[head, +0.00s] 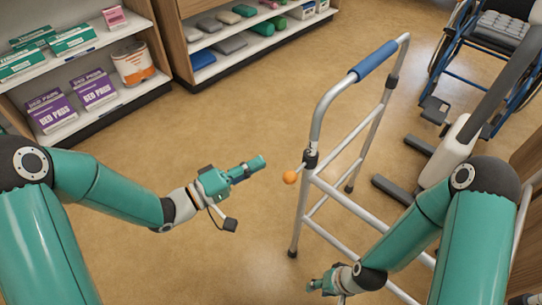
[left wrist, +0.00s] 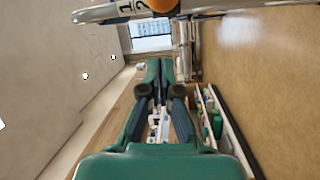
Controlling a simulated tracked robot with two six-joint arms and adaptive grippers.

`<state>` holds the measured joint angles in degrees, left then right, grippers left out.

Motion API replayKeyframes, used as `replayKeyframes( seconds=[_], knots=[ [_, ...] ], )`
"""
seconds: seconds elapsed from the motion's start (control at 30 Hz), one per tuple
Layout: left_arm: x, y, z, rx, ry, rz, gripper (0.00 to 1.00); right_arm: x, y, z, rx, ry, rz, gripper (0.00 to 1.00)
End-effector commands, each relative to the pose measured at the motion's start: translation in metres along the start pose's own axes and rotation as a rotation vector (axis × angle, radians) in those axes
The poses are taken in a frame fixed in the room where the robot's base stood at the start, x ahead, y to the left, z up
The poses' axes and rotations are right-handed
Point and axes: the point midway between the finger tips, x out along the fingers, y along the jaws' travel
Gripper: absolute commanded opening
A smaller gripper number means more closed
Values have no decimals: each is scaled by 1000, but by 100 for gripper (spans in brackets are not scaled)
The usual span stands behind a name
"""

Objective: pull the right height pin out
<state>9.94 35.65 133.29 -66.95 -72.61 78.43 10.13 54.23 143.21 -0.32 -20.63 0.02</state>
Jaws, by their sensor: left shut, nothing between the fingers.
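A grey metal walking frame (head: 315,115) with a blue hand grip stands on the floor. An orange round pin knob (head: 290,177) sticks out from its near leg, just below a dark collar. The left wrist view shows the orange knob (left wrist: 160,4) cut off by the top edge, beside a tube (left wrist: 100,13) with printed numbers. My left gripper (head: 262,161) is shut and empty, a little left of and apart from the knob. Its closed fingers (left wrist: 160,68) point toward it. My right gripper (head: 315,285) is low, left of the frame's lower rails; its fingers are too small to judge.
Shelves (head: 110,95) with boxes, bed pads and folded items stand at the back left. A wheelchair (head: 490,50) is at the back right, with a pale post on dark floor legs (head: 395,190) before it. The floor left of the walking frame is clear.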

Motion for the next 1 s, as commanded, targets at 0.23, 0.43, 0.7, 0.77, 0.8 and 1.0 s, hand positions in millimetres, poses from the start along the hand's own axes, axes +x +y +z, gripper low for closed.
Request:
replayKeyframes(
  seconds=[0.23,0.43,0.7,0.77,0.8,1.0],
  knots=[
    [-42,0,-1,-1,6,-2,0,-8,-3,0,0,1,0,40],
    [-53,0,-1,1,4,-1,0,-9,-3,0,0,1,0,40],
    [-53,0,0,1,4,-1,0,-8,-3,0,0,1,0,40],
    [-53,0,0,1,4,-1,0,-8,-3,0,0,1,0,40],
    [-53,0,0,0,3,-1,0,-8,-3,0,0,1,0,40],
    [-48,-2,6,-8,-13,2,0,-8,-3,0,0,1,0,40]
  ],
)
